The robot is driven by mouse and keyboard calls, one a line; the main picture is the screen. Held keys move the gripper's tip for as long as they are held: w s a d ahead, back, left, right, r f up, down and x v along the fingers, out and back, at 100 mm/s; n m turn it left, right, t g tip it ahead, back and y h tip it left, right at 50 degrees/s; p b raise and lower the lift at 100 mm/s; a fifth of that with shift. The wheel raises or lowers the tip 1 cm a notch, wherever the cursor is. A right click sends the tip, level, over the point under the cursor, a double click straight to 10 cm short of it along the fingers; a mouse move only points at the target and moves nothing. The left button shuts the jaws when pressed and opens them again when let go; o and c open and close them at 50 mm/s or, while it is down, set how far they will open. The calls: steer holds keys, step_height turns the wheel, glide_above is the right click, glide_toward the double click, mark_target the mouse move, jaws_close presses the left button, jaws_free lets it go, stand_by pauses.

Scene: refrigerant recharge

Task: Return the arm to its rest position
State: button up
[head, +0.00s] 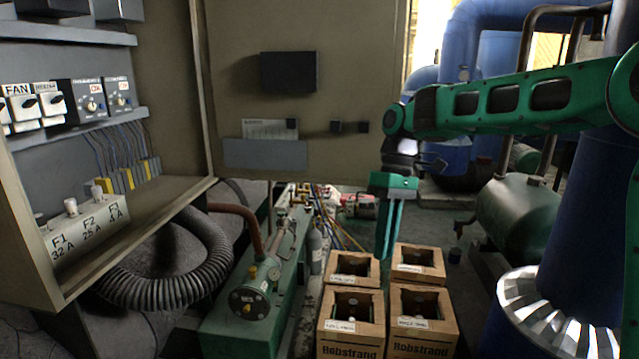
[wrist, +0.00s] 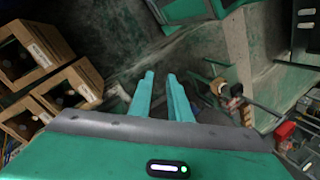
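My green arm (head: 510,100) reaches in from the right in the head view, bent at an elbow, with its gripper (head: 384,256) hanging down above and behind the cardboard boxes. In the wrist view the two green fingers of my gripper (wrist: 162,82) stand apart with a narrow gap between them. Nothing is held between them; dark floor shows through the gap. The gripper touches nothing that I can see.
Several open cardboard boxes (head: 422,335) stand on the floor below the gripper. An open electrical cabinet (head: 100,235) is at the left, with a green machine (head: 245,325) beside it. A green tank (head: 520,215) and blue pipes (head: 490,60) are at the right.

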steer(key=s+d+f+m+t+h, duration=0.1)
steer(key=s+d+f+m, duration=0.1)
steer(key=s+d+m, duration=0.65)
steer(key=s+d+f+m+t+h, duration=0.1)
steer(key=s+d+f+m, duration=0.15)
steer(key=s+d, duration=1.1)
steer(key=s+d+f+m+t, duration=0.1)
steer(key=s+d+f+m, duration=0.2)
steer(key=s, duration=0.5)
steer(key=shift+d+f+m+t+y, duration=0.15)
steer(key=shift+d+m+t+y, duration=0.15)
steer(key=shift+d+m, duration=0.65)
